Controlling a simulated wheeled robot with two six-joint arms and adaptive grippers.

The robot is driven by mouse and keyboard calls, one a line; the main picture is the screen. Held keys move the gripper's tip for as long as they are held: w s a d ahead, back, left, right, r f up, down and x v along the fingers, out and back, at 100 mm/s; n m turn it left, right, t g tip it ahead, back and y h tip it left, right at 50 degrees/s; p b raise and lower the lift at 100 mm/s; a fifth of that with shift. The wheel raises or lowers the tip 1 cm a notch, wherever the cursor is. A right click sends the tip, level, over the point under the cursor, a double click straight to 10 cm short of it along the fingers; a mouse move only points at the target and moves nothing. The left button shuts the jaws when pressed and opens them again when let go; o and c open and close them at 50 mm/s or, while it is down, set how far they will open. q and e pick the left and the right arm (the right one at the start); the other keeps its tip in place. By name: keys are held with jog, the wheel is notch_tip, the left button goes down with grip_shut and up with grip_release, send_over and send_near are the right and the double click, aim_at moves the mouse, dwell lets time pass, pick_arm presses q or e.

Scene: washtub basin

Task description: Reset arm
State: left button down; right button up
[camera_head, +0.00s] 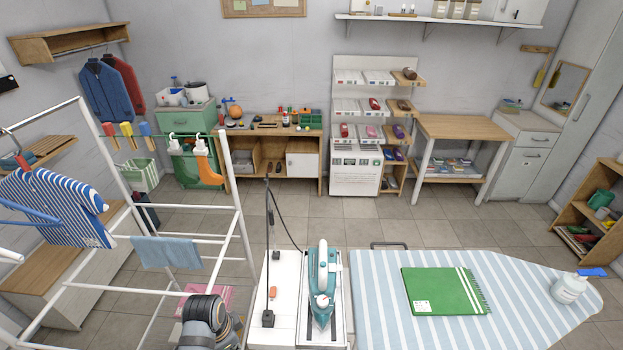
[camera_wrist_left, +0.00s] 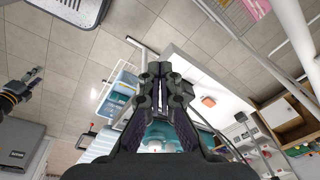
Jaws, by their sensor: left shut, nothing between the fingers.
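My left gripper (camera_wrist_left: 160,72) shows in the left wrist view with its dark fingers together and nothing between them. It hangs over the ironing area, and part of the teal iron shows behind the fingers. In the head view only a grey and black part of my left arm shows at the bottom, left of the iron stand; the gripper itself is out of that picture. A dark arm end with an orange ring, likely my right gripper (camera_wrist_left: 34,78), shows small at the left of the wrist view; its fingers are too small to read.
The teal iron (camera_head: 322,285) stands on a white stand (camera_head: 285,262) beside the striped ironing board (camera_head: 375,290). A white drying rack (camera_head: 240,200) with clothes fills the left. Tiled floor lies beyond.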

pick_arm(q)
jog(key=s+a+r+n+t+y, duration=0.15)
jog(key=s+a+r+n, duration=0.25)
jog(key=s+r+n, duration=0.5)
jog(key=s+a+f+b, duration=0.1)
jog(key=f+b, duration=0.2)
jog(key=f, duration=0.9)
jog(key=s+a+f+n+b, duration=0.1)
jog(key=f+b, duration=0.1)
jog(key=f, duration=1)
jog(key=s+a+f+b, duration=0.1)
jog(key=f+b, duration=0.2)
jog(key=f, duration=0.9)
jog(key=s+a+f+g+b, duration=0.1)
jog(key=s+f+b, duration=0.4)
jog(key=s+f, duration=1.2)
notch_tip(320, 180, down, 4)
jog(key=shift+s+f+n+g, duration=0.15)
jog(key=shift+s+n+g, duration=0.15)
jog(key=shift+g, duration=0.05)
pick_arm(e)
notch_tip(320, 180, down, 13)
jog(key=s, duration=0.1)
jog(key=shift+s, duration=0.15)
jog(key=shift+f, duration=0.1)
